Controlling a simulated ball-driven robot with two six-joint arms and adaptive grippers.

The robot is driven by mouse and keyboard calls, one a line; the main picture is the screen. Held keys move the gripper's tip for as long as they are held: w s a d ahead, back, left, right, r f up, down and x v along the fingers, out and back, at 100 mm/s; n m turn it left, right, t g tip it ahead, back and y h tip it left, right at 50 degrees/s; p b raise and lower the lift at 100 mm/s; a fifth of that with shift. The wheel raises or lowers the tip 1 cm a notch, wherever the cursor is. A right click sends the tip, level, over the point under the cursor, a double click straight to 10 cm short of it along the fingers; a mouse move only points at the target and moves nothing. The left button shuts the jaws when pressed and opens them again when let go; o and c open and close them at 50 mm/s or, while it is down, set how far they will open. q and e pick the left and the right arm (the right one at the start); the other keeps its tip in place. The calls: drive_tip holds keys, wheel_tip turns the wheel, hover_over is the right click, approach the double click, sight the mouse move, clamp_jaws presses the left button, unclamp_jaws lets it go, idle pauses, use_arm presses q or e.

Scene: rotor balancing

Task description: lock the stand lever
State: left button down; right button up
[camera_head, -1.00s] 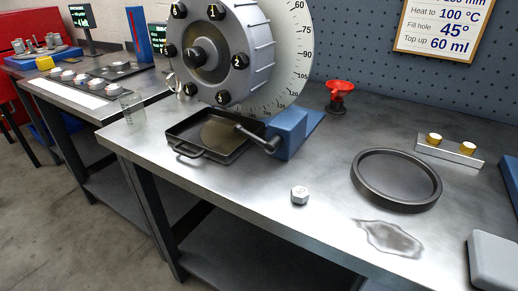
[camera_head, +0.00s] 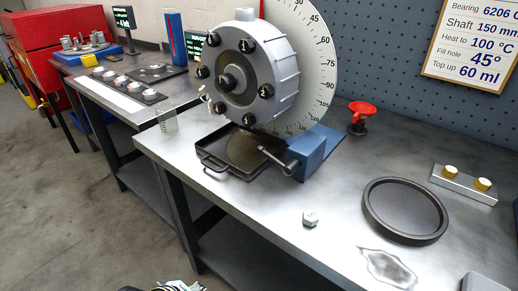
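The stand lever (camera_head: 279,158) is a dark bar with a rounded knob end, on the side of the blue stand block (camera_head: 312,151). It slants up and left from the knob. The grey rotor (camera_head: 240,75) with numbered bolts stands above, in front of a white degree dial (camera_head: 318,72). A dark drip tray (camera_head: 213,161) with a brown patch lies below the rotor. At the bottom edge a small piece of grey and black mechanism shows, perhaps part of my gripper; its fingers cannot be made out. No gripper is at the lever.

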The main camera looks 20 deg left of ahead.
use_arm(q)
drive_tip(key=w+d+r+n+t+p, duration=0.1)
drive_tip(key=w+r+n, duration=0.3)
drive_tip(key=r, duration=0.4)
drive_tip(key=w+d+r+n+t+h+p, duration=0.1)
drive_tip(key=w+d+r+n+t, duration=0.1)
drive_tip(key=w+r+n, duration=0.3)
drive_tip(key=w+d+r+n+t+p, duration=0.1)
drive_tip(key=w+r+n, duration=0.4)
drive_tip(key=r, duration=0.7)
drive_tip(key=shift+d+r+n+t+p, duration=0.15)
drive_tip(key=shift+d+n+t+p, duration=0.15)
drive_tip(key=shift+d+n+t, duration=0.35)
drive_tip(key=shift+w+r+n+h, duration=0.2)
drive_tip(key=shift+r+n+h, duration=0.15)
drive_tip(key=shift+n, duration=0.2)
use_arm(e)
wheel_tip(320, 180, up, 5)
drive_tip(key=shift+w+r, duration=0.1)
drive_tip(key=shift+a, duration=0.2)
use_arm(q)
drive_tip(key=shift+w+f, duration=0.15)
drive_tip(key=shift+w, duration=0.05)
drive_tip(key=b+x, duration=0.1)
drive_tip(key=x, duration=0.8)
drive_tip(key=shift+w+f, duration=0.15)
drive_tip(key=shift+w, duration=0.15)
use_arm(e)
drive_tip(key=shift+d+f, duration=0.3)
drive_tip(key=shift+f, duration=0.35)
